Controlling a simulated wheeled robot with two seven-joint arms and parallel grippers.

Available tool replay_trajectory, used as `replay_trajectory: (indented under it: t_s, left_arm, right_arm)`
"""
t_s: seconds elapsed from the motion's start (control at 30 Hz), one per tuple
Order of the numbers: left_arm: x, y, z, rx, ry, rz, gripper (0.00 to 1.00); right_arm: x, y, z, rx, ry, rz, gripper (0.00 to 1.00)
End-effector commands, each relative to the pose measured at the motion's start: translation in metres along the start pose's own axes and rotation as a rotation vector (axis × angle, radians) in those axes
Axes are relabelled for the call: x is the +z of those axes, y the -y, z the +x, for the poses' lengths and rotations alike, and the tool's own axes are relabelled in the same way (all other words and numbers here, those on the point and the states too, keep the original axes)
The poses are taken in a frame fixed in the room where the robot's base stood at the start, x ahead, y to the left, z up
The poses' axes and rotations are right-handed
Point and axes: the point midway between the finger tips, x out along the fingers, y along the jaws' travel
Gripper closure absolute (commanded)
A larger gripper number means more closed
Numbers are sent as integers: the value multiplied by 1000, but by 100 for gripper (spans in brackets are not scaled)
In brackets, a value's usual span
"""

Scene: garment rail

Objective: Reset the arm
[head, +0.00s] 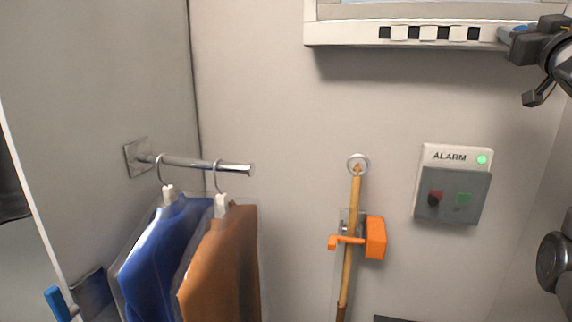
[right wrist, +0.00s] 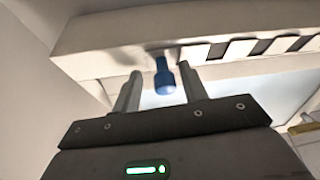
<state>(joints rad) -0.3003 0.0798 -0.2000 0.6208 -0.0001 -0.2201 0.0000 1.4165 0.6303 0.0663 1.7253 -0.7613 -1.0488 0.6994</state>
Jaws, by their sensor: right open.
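My right gripper (head: 524,44) is at the upper right of the head view, in front of the right end of the white window ledge (head: 350,33). In the right wrist view its two grey fingers (right wrist: 160,88) stand apart, with a gap between them. A blue knob or peg (right wrist: 164,77) shows in that gap, in front of the ledge. A bit of blue (head: 518,29) also shows by the gripper in the head view. I cannot tell whether the fingers touch the peg. My left gripper is not in view.
A wall rail (head: 205,163) carries a blue garment (head: 160,255) and a brown garment (head: 222,262) on hangers. A wooden pole (head: 349,260) hangs by an orange clip (head: 375,238). An alarm box (head: 453,185) with a green light is below the ledge. The wall between them is bare.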

Motion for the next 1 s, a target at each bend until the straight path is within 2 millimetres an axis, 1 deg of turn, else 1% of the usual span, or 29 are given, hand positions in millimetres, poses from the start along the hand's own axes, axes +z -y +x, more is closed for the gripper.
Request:
replay_trajectory:
  t_s: [0.17,0.47,0.6,0.77,1.0]
  left_arm:
    - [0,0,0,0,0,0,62]
    - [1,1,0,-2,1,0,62]
    - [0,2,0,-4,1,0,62]
    - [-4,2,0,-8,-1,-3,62]
    - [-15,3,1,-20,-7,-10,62]
  right_arm:
    - [-1,8,0,0,0,-1,57]
    - [-2,8,0,0,0,0,57]
    - [2,11,1,-5,5,-4,57]
    - [14,20,6,-23,24,-19,57]
    - [47,49,19,-74,70,-57,57]
